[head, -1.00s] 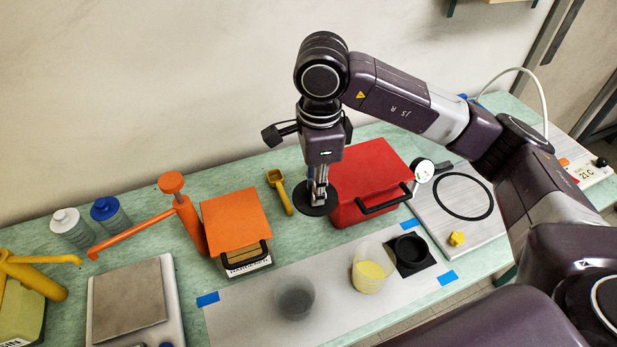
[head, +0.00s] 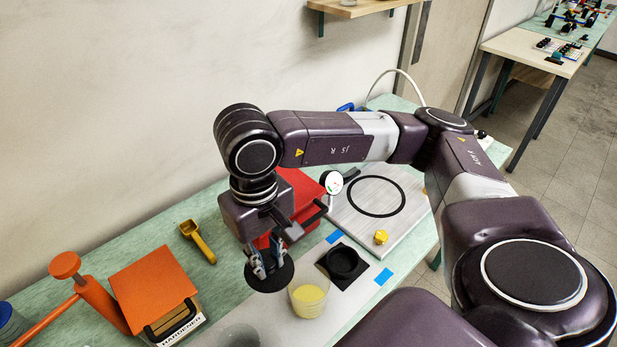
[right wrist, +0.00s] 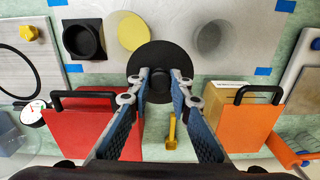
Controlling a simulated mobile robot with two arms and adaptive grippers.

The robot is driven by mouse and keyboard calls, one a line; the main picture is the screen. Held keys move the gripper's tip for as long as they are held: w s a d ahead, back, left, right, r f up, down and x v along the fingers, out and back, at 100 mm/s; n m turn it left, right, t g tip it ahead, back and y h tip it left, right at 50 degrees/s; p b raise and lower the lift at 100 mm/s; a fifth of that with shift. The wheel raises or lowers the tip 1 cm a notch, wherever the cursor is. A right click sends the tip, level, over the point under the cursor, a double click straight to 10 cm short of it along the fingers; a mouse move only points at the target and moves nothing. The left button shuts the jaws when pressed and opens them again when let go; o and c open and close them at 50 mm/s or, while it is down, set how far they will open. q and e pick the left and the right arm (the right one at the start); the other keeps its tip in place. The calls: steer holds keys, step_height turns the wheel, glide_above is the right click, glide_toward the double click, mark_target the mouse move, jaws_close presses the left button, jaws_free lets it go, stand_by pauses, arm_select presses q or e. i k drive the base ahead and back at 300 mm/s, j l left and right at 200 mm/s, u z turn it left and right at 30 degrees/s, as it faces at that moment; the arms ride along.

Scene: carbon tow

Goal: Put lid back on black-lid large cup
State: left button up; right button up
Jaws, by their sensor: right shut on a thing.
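My right gripper (head: 265,262) is shut on the black round lid (head: 262,279), holding it roughly level by its middle. In the right wrist view the gripper (right wrist: 160,80) pinches the lid's knob, and the lid (right wrist: 150,58) spreads out beyond the fingertips. A clear cup with yellow contents (head: 309,301) stands open just right of the lid in the head view. A grey-looking cup (head: 238,336) is at the bottom edge, partly cut off; it shows whole in the right wrist view (right wrist: 212,38), open. Which cup the lid belongs to is not marked. My left gripper is out of view.
A black square holder with a round recess (head: 342,262) sits right of the yellow cup. A red box (head: 299,196) stands behind the lid, an orange box (head: 153,285) to the left, a yellow scoop (head: 198,240) between. Blue tape marks the pale mat.

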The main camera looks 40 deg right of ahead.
mark_target(310, 288)
steer(key=k+l, duration=0.3)
steer(key=k, duration=0.15)
steer(key=k+l, duration=0.25)
steer(key=k, duration=0.15)
steer(key=k+l, duration=0.3)
steer(key=k, duration=0.15)
steer(key=u, duration=0.05)
